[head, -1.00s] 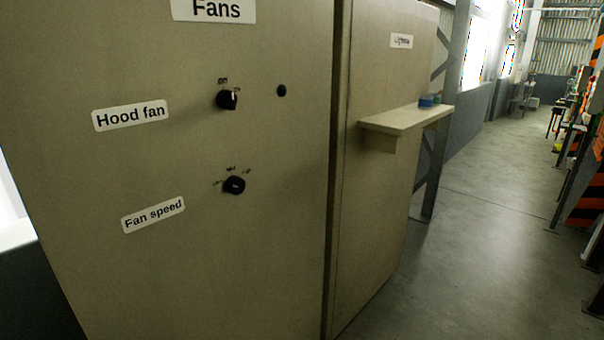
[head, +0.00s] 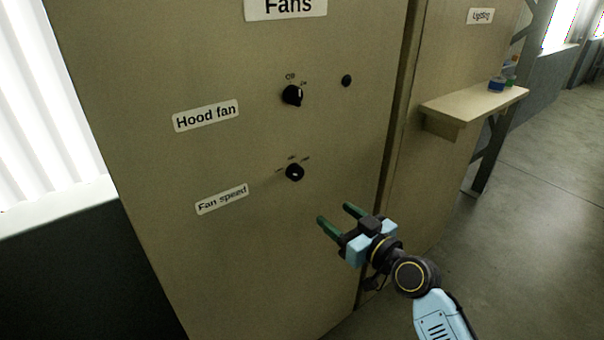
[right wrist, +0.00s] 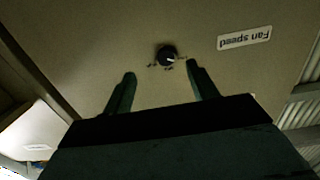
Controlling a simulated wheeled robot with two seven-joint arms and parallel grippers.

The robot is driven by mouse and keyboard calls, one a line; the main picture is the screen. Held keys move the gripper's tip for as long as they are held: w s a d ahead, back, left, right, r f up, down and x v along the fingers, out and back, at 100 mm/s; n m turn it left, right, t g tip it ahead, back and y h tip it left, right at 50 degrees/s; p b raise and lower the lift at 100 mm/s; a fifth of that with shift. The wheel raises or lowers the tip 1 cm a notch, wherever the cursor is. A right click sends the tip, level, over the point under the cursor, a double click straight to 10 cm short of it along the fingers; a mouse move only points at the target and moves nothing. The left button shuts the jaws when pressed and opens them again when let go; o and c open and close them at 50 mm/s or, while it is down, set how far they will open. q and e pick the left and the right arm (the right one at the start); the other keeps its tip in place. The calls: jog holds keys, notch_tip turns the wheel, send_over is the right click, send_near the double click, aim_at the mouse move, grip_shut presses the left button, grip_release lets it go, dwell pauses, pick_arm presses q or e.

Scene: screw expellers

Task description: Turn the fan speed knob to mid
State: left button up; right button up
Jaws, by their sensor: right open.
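The fan speed knob (head: 294,172) is a small black dial on the beige cabinet front, right of and above the "Fan speed" label (head: 222,198). Small marks sit around its top; they are too small to read. In the right wrist view the knob (right wrist: 167,56) appears upside down, between and beyond the fingertips, with a light pointer line. My right gripper (head: 337,214) is open and empty, below and right of the knob, apart from it. Its two green fingers also show in the right wrist view (right wrist: 160,75). My left gripper is not in view.
The hood fan knob (head: 292,95) and a small black button (head: 347,81) sit above on the same panel. A shelf (head: 470,110) with small containers juts out on the right. Open floor (head: 550,190) lies to the right.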

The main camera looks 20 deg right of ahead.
aim_at(298, 175)
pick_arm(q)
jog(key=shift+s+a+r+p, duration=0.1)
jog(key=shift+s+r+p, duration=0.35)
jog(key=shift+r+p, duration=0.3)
pick_arm(e)
jog(key=shift+t+y, duration=0.3)
jog(key=r+x, duration=0.1)
jog(key=x, duration=0.8)
jog(key=r+x, duration=0.1)
jog(key=x, duration=0.3)
jog(key=shift+w+a+r, duration=0.1)
jog(key=shift+r, duration=0.25)
jog(key=c, duration=1)
